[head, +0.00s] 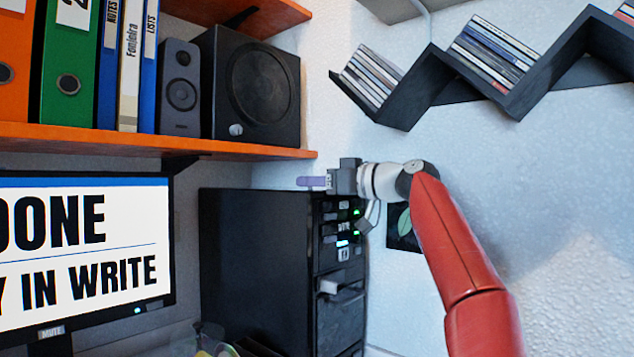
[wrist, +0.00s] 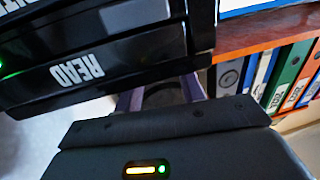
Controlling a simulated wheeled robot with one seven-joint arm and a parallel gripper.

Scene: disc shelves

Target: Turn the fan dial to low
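No dial marked as a fan dial can be made out. A black computer tower (head: 250,270) stands below the orange shelf in the head view, its narrow front panel (head: 340,258) showing small green and blue lights. In the wrist view a dark panel (wrist: 90,45) with an upside-down "READ" label fills the upper left. My gripper (head: 304,182) is beside the top of the tower and just under the shelf's right end. Its purple fingers (wrist: 160,92) are partly hidden by my gripper's body in the wrist view, but stand apart, with no held object visible between them.
The orange shelf (head: 150,143) carries a small speaker (head: 180,88), a large speaker (head: 252,85) with a pale knob (head: 236,130), and several binders (head: 70,70). A monitor (head: 85,250) is at left. Zigzag disc shelves (head: 425,85) hang at upper right.

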